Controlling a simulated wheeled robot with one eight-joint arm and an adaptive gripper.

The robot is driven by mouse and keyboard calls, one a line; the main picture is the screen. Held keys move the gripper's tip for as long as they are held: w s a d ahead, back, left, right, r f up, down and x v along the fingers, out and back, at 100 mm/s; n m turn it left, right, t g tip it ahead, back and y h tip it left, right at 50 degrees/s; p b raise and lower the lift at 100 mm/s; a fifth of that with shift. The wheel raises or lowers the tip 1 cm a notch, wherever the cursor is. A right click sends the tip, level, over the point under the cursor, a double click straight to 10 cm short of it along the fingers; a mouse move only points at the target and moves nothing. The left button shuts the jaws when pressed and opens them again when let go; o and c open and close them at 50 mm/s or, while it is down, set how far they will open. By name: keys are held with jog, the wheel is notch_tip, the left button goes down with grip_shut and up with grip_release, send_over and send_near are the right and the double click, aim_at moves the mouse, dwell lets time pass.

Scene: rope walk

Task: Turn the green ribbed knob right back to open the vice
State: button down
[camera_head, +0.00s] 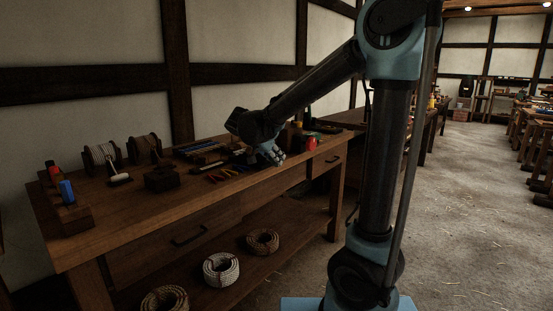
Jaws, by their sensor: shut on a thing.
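My gripper (271,155) is at the front part of the wooden workbench (180,205), low over its top, with its blue-grey fingers pointing down and to the right. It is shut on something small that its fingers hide. By its place this is most likely the green ribbed knob, but I cannot make out its colour or ribs. The vice is not clear either; dark shapes beside and behind the gripper blend together, so I cannot tell how wide its jaws stand.
Spools (103,158), a dark block (161,178), orange-handled tools (222,175) and a red container (311,143) stand on the bench around the gripper. A rack with a blue cylinder (67,191) is at the left end. Rope coils (221,270) lie on the lower shelf.

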jog(key=t+h, duration=0.2)
jog(key=t, duration=0.1)
jog(key=shift+s+a+f+t+h, duration=0.15)
jog(key=shift+a+f+t+h, duration=0.15)
jog(key=shift+f+h, duration=0.1)
jog(key=shift+d+f+t+h, duration=0.1)
jog(key=shift+f+t+h, duration=0.05)
jog(key=shift+t+h, duration=0.6)
jog(key=shift+d+f+t+h, duration=0.15)
jog(key=shift+t+h, duration=0.4)
jog(key=shift+t, duration=0.3)
jog(key=shift+a, duration=0.1)
jog(key=c, duration=1.7)
grip_release()
jog(key=shift+s+a, duration=0.1)
jog(key=v, duration=1.1)
jog(key=shift+s+a+f, duration=0.2)
jog(key=shift+s, duration=0.1)
